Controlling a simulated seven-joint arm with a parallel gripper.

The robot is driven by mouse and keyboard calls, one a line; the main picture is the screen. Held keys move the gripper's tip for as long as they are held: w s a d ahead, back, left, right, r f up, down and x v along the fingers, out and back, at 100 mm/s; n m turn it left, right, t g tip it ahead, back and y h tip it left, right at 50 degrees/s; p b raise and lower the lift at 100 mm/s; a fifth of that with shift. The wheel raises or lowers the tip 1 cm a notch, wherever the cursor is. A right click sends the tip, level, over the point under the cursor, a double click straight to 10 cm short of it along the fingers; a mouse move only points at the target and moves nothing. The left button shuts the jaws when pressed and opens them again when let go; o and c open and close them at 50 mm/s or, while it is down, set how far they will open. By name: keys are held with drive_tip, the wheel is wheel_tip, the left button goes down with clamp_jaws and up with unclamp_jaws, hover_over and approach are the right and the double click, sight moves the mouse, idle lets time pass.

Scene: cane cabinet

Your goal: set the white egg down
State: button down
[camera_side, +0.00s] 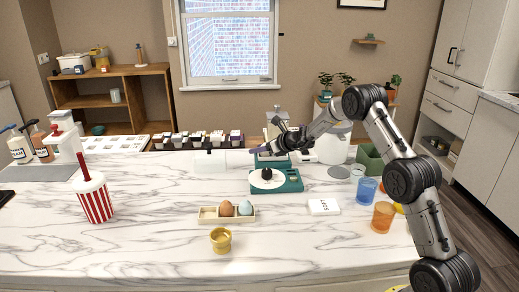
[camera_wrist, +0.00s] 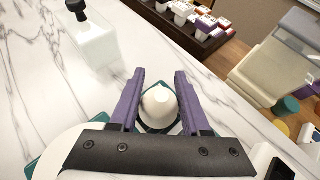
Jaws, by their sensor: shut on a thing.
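The white egg (camera_wrist: 160,108) sits between the two purple fingers of my gripper (camera_wrist: 158,92) in the wrist view, and the gripper is shut on it. In the side view my gripper (camera_side: 266,147) is over the back part of a teal device (camera_side: 289,185) with a round white plate; the egg cannot be made out there. Teal also shows behind the egg in the wrist view. A pale egg tray (camera_side: 207,219) stands front centre, with a brown egg (camera_side: 227,208) and a pale blue egg (camera_side: 246,208) in it; its left part is empty.
A white box with a black knob (camera_side: 209,162) stands left of the teal device. A gold cup (camera_side: 221,240) is in front of the tray. A white card (camera_side: 324,207), blue cup (camera_side: 367,190) and orange cup (camera_side: 383,217) are to the right. A striped cup (camera_side: 94,198) stands left.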

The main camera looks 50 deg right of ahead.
drive_tip(key=shift+c, duration=1.8)
unclamp_jaws()
drive_tip(key=shift+f, duration=0.1)
